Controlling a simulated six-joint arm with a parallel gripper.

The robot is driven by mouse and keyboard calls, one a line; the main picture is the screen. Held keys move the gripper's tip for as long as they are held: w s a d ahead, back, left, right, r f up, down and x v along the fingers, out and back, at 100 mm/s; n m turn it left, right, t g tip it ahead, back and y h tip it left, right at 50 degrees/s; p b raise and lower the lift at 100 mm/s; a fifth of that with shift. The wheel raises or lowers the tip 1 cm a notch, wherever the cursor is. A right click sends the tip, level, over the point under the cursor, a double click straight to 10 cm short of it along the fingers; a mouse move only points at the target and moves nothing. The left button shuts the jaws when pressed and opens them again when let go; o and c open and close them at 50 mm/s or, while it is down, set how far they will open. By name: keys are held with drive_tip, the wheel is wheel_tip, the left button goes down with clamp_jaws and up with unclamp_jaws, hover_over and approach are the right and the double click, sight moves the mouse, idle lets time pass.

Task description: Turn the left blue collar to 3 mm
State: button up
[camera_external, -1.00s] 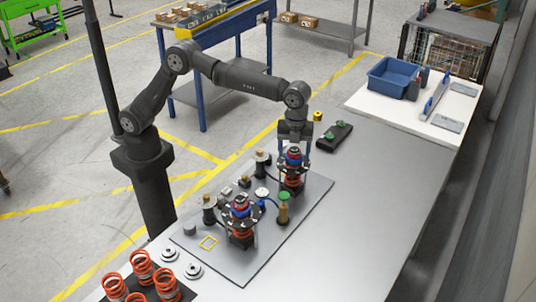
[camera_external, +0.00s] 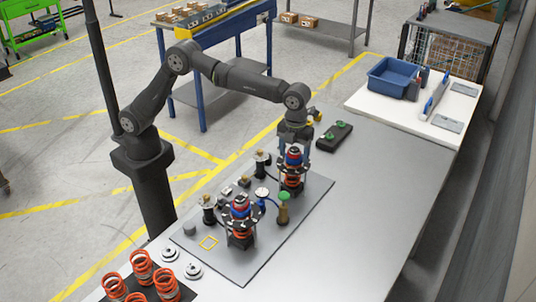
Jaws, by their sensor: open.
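Two upright spring assemblies stand on the grey fixture plate (camera_external: 265,258). Each has a red coil spring below and a blue collar under a dark top. The nearer blue collar (camera_external: 240,212) is at the left in the picture, and the farther blue collar (camera_external: 293,164) is at the right. I cannot tell their millimetre settings. My gripper (camera_external: 294,151) points down at the top of the farther assembly, open, with its fingers around or just behind that top. Contact cannot be made out. The nearer assembly is clear of my gripper.
Dark posts, a gauge (camera_external: 262,193) and a green-topped cylinder (camera_external: 283,208) crowd the plate. Loose orange springs (camera_external: 141,266) and silver discs (camera_external: 169,255) lie at the front left. A black block with green parts (camera_external: 335,136) lies behind. The table's right side is clear.

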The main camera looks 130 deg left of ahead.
drive_tip(key=m, duration=1.3)
idle(0.4)
drive_tip(key=c, duration=0.9)
drive_tip(key=shift+n, duration=2.1)
drive_tip(key=n, duration=0.4)
drive_tip(key=shift+r+n, duration=0.1)
drive_tip(key=shift+n, duration=0.3)
drive_tip(key=n, duration=0.4)
drive_tip(key=shift+n, duration=2)
